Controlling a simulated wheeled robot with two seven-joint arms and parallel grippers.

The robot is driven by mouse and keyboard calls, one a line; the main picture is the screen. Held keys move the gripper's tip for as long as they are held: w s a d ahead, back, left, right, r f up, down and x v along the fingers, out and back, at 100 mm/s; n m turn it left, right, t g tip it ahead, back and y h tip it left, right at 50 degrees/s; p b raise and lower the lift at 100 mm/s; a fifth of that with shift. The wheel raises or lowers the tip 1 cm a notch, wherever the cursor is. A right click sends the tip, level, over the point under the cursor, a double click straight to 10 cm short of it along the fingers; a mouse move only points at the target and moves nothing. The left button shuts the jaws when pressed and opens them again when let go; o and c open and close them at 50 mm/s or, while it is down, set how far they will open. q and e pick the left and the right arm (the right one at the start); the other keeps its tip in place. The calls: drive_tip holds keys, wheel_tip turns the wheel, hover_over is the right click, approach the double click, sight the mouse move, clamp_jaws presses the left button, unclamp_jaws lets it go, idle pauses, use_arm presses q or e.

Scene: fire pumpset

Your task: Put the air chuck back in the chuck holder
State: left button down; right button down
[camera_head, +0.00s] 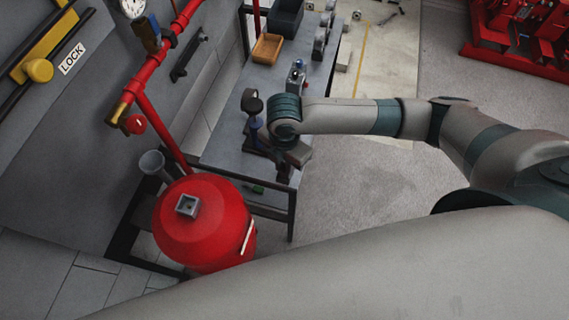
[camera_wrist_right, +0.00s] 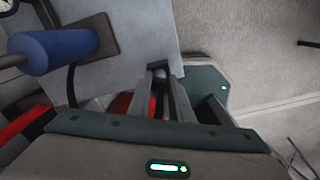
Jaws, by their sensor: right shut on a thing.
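My right gripper (camera_wrist_right: 160,88) reaches over the grey workbench in the head view, where its fingers are mostly hidden by the wrist. In the right wrist view its fingers are closed around a small dark piece with a metallic end (camera_wrist_right: 158,70), which I take to be the air chuck; only its end shows. A grey cup-like holder (camera_head: 152,161) stands behind the red tank at the left of the head view; I cannot be sure that it is the chuck holder. It is apart from the gripper. My left gripper is not in view.
The red tank (camera_head: 203,222) stands beside the workbench (camera_head: 226,146). A red pipe (camera_head: 162,130) rises behind it. In the wrist view, a blue cylinder (camera_wrist_right: 55,50) is close at left.

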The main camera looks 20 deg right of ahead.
sight(284, 166)
drive_tip(key=shift+f, duration=0.15)
drive_tip(key=shift+f, duration=0.1)
drive_tip(key=c, duration=1.6)
unclamp_jaws()
wheel_tip(284, 166, up, 12)
drive_tip(key=b, duration=0.3)
